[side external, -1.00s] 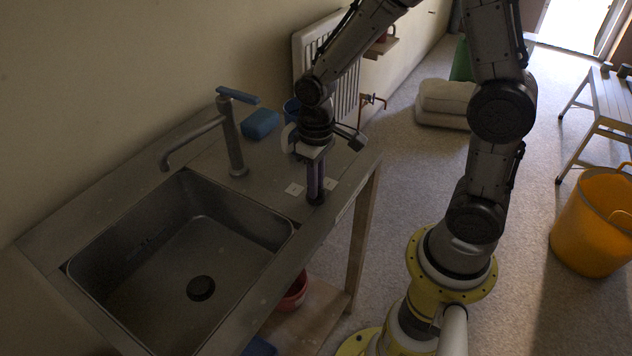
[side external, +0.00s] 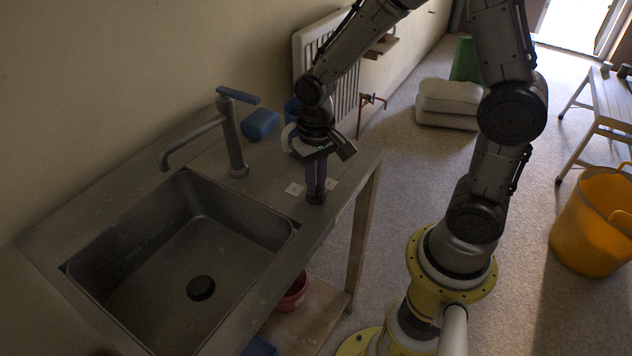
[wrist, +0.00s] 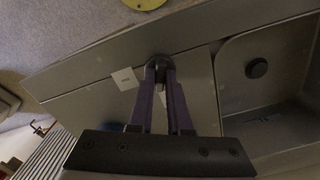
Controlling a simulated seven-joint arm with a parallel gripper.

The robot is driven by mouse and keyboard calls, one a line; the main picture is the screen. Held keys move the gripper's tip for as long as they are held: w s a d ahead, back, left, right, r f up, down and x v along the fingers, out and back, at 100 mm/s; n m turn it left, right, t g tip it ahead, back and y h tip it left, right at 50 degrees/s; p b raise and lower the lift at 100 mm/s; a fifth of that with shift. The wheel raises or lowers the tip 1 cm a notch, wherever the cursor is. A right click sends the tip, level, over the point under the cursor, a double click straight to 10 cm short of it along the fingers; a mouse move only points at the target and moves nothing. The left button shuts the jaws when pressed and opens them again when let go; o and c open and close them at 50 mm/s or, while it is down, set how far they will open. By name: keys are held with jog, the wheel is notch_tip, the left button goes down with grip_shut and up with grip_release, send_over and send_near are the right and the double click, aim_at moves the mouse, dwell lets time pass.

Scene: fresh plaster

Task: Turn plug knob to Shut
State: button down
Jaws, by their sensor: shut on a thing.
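The plug knob (wrist: 159,61) is a small dark knob on the sink's metal deck, beside the basin. My gripper (wrist: 160,72) points down over it, its two purple fingers shut on the knob from either side. In the side view my gripper (side external: 316,196) stands upright at the deck's front edge, and its fingers hide most of the knob. The basin's drain (side external: 201,288) is a dark disc.
The tap (side external: 233,140) with a blue lever rises behind the basin. The deck between basin and gripper is clear.

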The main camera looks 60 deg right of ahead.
jog(key=m, duration=1.2)
jog(key=shift+m, duration=0.4)
dwell(0.3)
jog(key=c, duration=0.9)
grip_release()
jog(key=shift+o, duration=0.2)
jog(key=shift+r, duration=0.15)
notch_tip(320, 180, up, 14)
jog(key=shift+f, duration=0.2)
